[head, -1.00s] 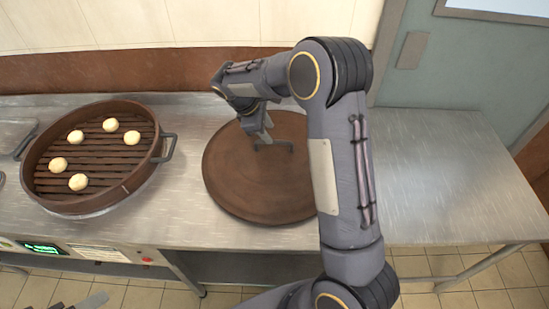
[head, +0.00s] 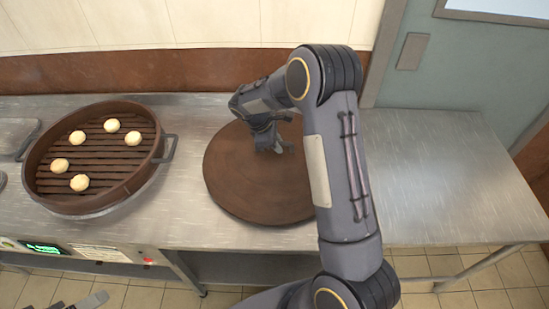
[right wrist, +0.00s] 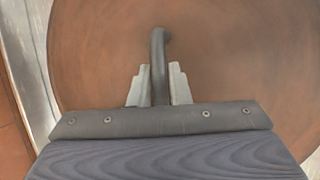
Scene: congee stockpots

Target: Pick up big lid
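The big lid (head: 245,185) is a round, flat, brown disc lying on the steel counter. Its dark bar handle (right wrist: 158,60) stands between the two pale fingers of my right gripper (right wrist: 158,88) in the right wrist view. The fingers are close together with the handle between them, and my right gripper looks shut on it. In the head view my right gripper (head: 273,143) is low over the lid's middle and hides most of the handle. My left gripper (head: 77,302) shows only its tips at the bottom left edge, apart and empty.
A round brown steamer (head: 90,198) with several pale buns stands left of the lid, its dark side handle (head: 166,148) toward the lid. The counter (head: 430,170) is clear on the right. A wall runs behind it.

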